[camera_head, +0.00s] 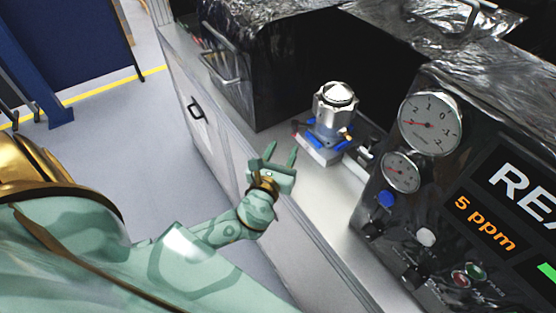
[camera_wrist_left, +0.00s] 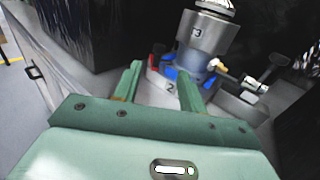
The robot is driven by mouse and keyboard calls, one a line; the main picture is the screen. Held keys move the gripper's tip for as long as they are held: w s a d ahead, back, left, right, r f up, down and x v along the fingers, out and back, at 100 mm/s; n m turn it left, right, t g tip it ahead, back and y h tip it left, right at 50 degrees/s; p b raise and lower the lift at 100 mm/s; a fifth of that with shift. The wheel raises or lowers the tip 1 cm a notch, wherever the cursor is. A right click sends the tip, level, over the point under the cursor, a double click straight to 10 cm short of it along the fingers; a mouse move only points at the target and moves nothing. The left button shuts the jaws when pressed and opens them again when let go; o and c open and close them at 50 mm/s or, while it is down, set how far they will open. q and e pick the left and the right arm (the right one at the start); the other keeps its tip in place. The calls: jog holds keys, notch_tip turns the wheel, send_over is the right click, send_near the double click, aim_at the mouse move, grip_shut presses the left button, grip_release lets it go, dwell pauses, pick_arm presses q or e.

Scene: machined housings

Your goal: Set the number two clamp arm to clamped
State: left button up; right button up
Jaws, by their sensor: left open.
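A silver machined housing (camera_head: 336,108) stands upright on a small fixture on the metal bench; it also shows in the wrist view (camera_wrist_left: 203,33), marked 3. Blue clamp parts (camera_head: 313,141) sit around its foot. In the wrist view a "2" is marked on the fixture base (camera_wrist_left: 170,88), close to a blue clamp arm (camera_wrist_left: 169,73) and a small red part (camera_wrist_left: 151,71). This arm's exact setting is hard to tell. My left gripper (camera_head: 281,153) is open and empty, left of and apart from the fixture. My right gripper is out of view.
A dark glossy machine enclosure (camera_head: 280,60) stands behind. A panel with round gauges (camera_head: 430,123) and a display (camera_head: 510,190) is at the right. A black-knobbed lever (camera_wrist_left: 279,61) is right of the housing. The bench front (camera_head: 330,235) is clear.

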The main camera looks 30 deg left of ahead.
pick_arm(q)
jog(key=shift+v, duration=1.7)
jog(key=s+a+n+g, duration=0.3)
jog(key=s+n+g, duration=0.95)
jog(key=n, duration=1.35)
jog(key=s+d+f+h+b, duration=0.1)
jog(key=s+d+f+b, duration=0.1)
jog(key=f, duration=0.9)
jog(key=s+d+f+h+b, duration=0.1)
jog(key=s+f+b, duration=0.1)
jog(key=f, duration=0.9)
jog(key=s+d+f+h+b, duration=0.1)
jog(key=s+d+f+b, duration=0.1)
jog(key=f, duration=0.9)
jog(key=s+f+n+g+h+b, duration=0.1)
jog(key=s+f+n+g+b, duration=0.2)
jog(key=s+f, duration=1.7)
jog(key=f+g+b, duration=0.1)
jog(key=b, duration=0.1)
jog(key=shift+s+a+n+b, duration=0.2)
jog(key=shift+s+n+b, duration=0.1)
jog(key=shift+b, duration=0.1)
